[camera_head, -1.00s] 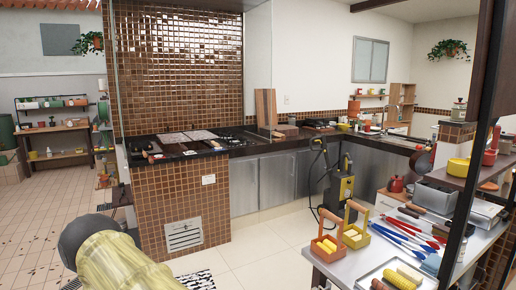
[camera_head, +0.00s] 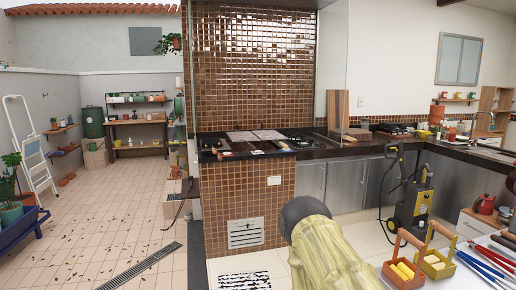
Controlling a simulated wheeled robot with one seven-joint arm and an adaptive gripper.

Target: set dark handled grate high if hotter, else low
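Two flat grates lie side by side on the dark countertop of the brown mosaic grill: a left grate (camera_head: 241,137) and a right grate (camera_head: 268,134). Small handle-like parts show at the front edge of the countertop, but they are too small to tell which grate has the dark handle. I cannot read any heat level or the height of either grate from here. A yellowish striped part of my arm with a dark rounded end rises at the bottom, in front of the grill. My gripper does not show.
A black countertop (camera_head: 345,148) runs right from the grill above steel cabinets. A yellow and black pressure washer (camera_head: 412,205) stands on the floor. Wooden-handled caddies (camera_head: 403,270) sit on a table at bottom right. Tiled floor on the left is open, with scattered dark bits and a drain (camera_head: 140,268).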

